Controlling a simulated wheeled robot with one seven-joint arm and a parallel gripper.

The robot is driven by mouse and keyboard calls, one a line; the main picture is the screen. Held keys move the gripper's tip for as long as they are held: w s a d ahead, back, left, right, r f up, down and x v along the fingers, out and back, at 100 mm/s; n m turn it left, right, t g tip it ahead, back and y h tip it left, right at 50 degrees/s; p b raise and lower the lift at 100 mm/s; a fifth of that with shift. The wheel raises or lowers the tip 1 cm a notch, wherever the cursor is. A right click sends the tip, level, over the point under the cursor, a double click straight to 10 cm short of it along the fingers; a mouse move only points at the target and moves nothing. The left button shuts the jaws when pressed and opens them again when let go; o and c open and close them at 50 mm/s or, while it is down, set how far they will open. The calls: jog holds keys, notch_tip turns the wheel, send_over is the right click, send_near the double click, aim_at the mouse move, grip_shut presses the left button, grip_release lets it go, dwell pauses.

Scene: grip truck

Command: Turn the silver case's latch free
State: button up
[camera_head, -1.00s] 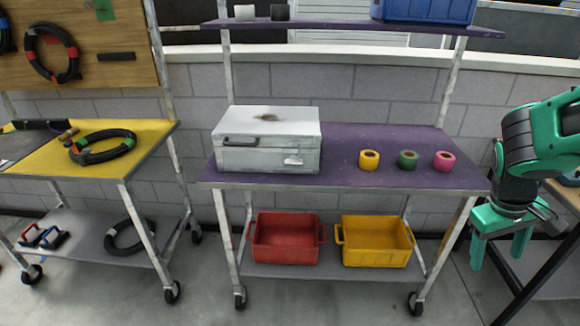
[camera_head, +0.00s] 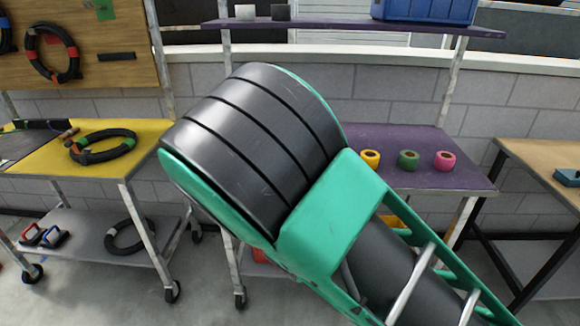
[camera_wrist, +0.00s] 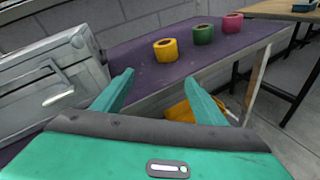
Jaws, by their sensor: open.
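The silver case (camera_wrist: 50,75) stands at the left of the wrist view on the purple cart top (camera_wrist: 140,45). Its latch (camera_wrist: 58,97), a pale bar, is on the front face that I see, near the left finger. My gripper (camera_wrist: 158,85) is open and empty, with its two green fingers wide apart in front of the cart's front edge. The left finger is nearer the case; whether it touches is not clear, but a gap seems to show. In the head view my arm hides the case and the gripper.
Yellow (camera_head: 370,159), green (camera_head: 408,159) and pink (camera_head: 445,160) tape rolls stand on the cart's right part. A yellow bin (camera_wrist: 185,112) is on the lower shelf. A yellow-topped table (camera_head: 40,160) is at left and a wooden table (camera_head: 545,165) at right.

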jog(key=s+a+r+n+t+y, duration=0.15)
jog(key=a+n+t+y, duration=0.35)
jog(key=a+n, duration=0.75)
jog(key=w+a+m, duration=0.1)
jog(key=w, duration=0.2)
jog(key=w+a+m, duration=0.1)
jog(key=w, duration=0.2)
jog(key=w+a+m+g, duration=0.1)
jog(key=w, duration=0.3)
jog(key=shift+f+m+y, duration=0.2)
jog(key=shift+m+y, duration=0.05)
jog(key=shift+y, duration=0.15)
jog(key=shift+c, duration=0.3)
